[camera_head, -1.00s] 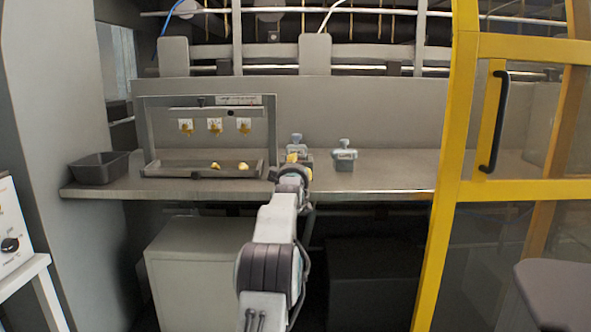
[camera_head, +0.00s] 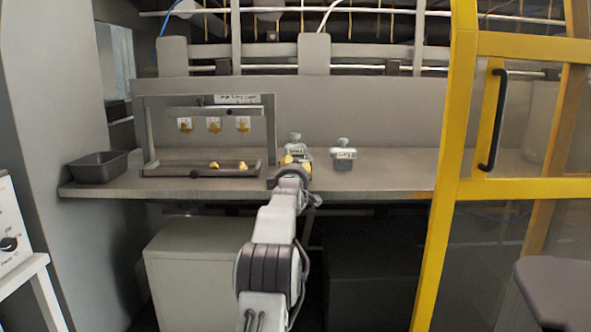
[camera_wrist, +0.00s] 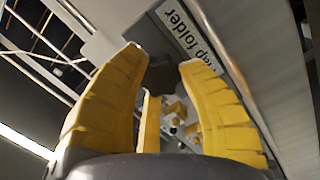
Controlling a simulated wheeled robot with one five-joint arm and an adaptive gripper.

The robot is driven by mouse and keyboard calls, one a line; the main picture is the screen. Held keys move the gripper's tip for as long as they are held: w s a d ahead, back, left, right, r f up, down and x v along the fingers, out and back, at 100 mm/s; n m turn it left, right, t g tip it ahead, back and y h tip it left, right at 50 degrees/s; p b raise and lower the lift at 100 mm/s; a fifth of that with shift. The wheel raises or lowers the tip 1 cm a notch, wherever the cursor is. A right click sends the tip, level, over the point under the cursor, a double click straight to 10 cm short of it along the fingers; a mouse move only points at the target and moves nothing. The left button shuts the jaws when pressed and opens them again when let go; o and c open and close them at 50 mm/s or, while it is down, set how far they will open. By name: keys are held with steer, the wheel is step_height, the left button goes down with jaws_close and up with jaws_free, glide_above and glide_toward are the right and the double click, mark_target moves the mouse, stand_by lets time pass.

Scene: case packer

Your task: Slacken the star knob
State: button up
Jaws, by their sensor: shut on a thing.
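My gripper (camera_wrist: 160,95) has thick yellow fingers, shut around a dark knob (camera_wrist: 152,72), which I take to be the star knob. The fingers cover part of it, so its lobes do not show clearly. In the head view my gripper (camera_head: 294,162) is at the bench's front edge, in front of the left grey block (camera_head: 296,147). It hides the knob and the block's lower part there. A white label (camera_wrist: 190,38) reading "ap folder", its start cut off, lies beside the fingers in the wrist view.
A second grey block (camera_head: 343,160) stands to the right on the bench (camera_head: 395,178). A metal frame with a tray (camera_head: 165,171) and a dark bin (camera_head: 97,169) are to the left. A yellow door frame (camera_head: 445,200) bounds the right.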

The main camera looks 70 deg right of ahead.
steer(key=shift+w+r, duration=0.15)
steer(key=shift+w, duration=0.05)
steer(key=o, duration=0.9)
steer(key=shift+w, duration=0.1)
steer(key=shift+c, duration=0.2)
steer(key=o, duration=0.3)
steer(key=shift+o, duration=0.2)
